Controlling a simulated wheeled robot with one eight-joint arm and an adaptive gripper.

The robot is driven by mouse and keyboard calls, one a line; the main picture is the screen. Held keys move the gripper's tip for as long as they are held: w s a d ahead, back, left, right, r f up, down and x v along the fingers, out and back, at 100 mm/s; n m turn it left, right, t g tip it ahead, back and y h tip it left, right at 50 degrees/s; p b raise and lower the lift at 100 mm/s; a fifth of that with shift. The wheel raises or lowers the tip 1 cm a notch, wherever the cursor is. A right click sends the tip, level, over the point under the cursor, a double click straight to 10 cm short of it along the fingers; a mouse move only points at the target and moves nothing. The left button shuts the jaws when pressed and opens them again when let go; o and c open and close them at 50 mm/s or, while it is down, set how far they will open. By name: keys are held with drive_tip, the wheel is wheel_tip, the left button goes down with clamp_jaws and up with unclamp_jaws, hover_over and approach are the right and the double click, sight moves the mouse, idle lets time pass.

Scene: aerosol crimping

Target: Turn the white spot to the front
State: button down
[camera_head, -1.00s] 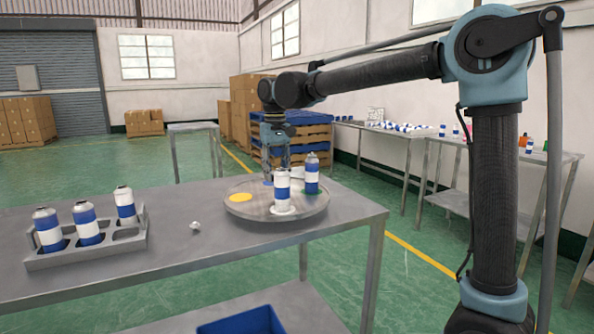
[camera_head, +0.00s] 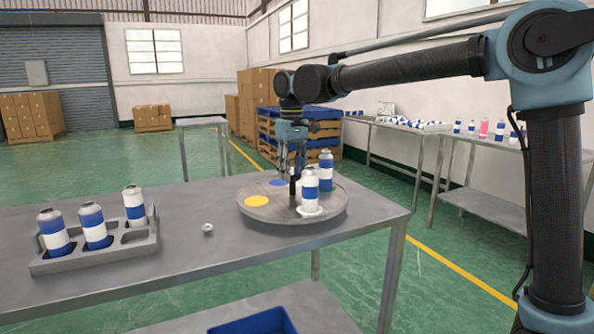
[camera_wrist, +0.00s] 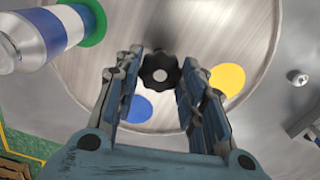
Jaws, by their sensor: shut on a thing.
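The round grey turntable (camera_head: 270,214) stands on the metal table. Its white spot (camera_head: 312,212) is at the front right in the head view, mostly under a blue-and-white can (camera_head: 310,187). The yellow spot (camera_head: 257,201) is at the left and the blue spot (camera_head: 278,183) at the back. A second can (camera_head: 326,171) stands at the back right; the wrist view shows it on the green spot (camera_wrist: 92,20). My gripper (camera_wrist: 162,62) is shut on the black centre knob (camera_wrist: 159,75), with a finger on each side. The white spot is not in the wrist view.
A grey rack (camera_head: 100,258) with several cans stands at the table's left. A small metal piece (camera_head: 208,229) lies between rack and turntable. A blue bin (camera_head: 255,322) is below. Side tables with cans stand at the right.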

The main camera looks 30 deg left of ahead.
sight(294, 174)
drive_tip(key=shift+w, duration=0.25)
drive_tip(key=c, duration=1)
unclamp_jaws()
drive_tip(key=shift+s, duration=0.1)
drive_tip(key=shift+r, duration=0.15)
drive_tip(key=shift+r, duration=0.3)
wheel_tip(294, 174, up, 11)
